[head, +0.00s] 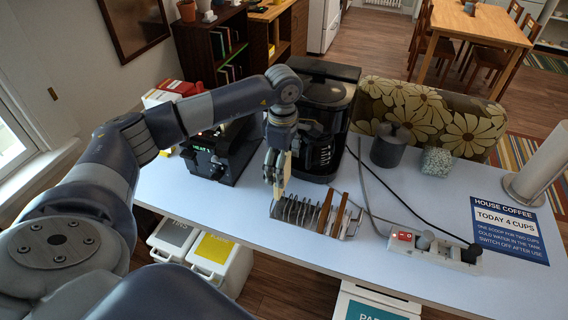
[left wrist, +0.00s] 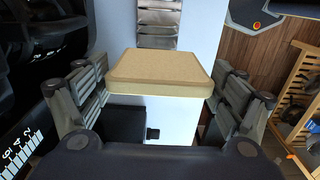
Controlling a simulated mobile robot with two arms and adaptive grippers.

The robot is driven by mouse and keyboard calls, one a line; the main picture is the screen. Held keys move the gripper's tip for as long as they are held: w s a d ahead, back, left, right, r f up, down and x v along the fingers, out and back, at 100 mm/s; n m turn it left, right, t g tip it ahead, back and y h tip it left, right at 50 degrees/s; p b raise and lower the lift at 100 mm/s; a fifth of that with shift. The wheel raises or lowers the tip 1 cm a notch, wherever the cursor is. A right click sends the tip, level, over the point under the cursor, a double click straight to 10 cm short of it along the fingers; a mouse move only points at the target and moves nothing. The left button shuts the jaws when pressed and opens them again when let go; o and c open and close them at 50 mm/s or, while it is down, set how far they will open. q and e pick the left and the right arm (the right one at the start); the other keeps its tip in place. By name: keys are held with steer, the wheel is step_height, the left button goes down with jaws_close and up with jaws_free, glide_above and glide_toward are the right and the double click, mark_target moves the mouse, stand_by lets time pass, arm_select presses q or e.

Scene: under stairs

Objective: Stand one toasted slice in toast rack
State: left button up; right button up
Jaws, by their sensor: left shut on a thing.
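My left gripper (head: 277,168) is shut on a pale tan toast slice (head: 285,176), above the left end of the toast rack. In the left wrist view the slice (left wrist: 160,70) spans between the two fingers. The metal toast rack (head: 291,211) stands on the pale counter. Its left slots look empty, and two brown slices (head: 332,212) stand in its right part. Part of the rack (left wrist: 159,28) shows beyond the slice in the left wrist view; the slice hides the rest. My right gripper is not in view.
A black toaster (head: 222,155) and a black coffee maker (head: 325,105) stand behind the rack. A power strip (head: 435,252) with cables lies to its right. A dark canister (head: 388,148) and a speckled pot (head: 436,161) stand further back. The counter's front edge is close to the rack.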

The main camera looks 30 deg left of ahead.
arm_select(q)
steer(key=shift+w+f, duration=0.1)
steer(key=shift+w, duration=0.05)
steer(key=f+b, duration=0.3)
steer(key=shift+w, duration=0.2)
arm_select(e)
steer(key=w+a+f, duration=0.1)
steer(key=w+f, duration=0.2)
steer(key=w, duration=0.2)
arm_select(q)
step_height(320, 180, down, 5)
steer(key=b, duration=0.4)
steer(key=shift+f+b, duration=0.4)
steer(key=shift+b, duration=0.2)
steer(key=shift+f+b, duration=0.75)
steer(key=shift+f, duration=0.15)
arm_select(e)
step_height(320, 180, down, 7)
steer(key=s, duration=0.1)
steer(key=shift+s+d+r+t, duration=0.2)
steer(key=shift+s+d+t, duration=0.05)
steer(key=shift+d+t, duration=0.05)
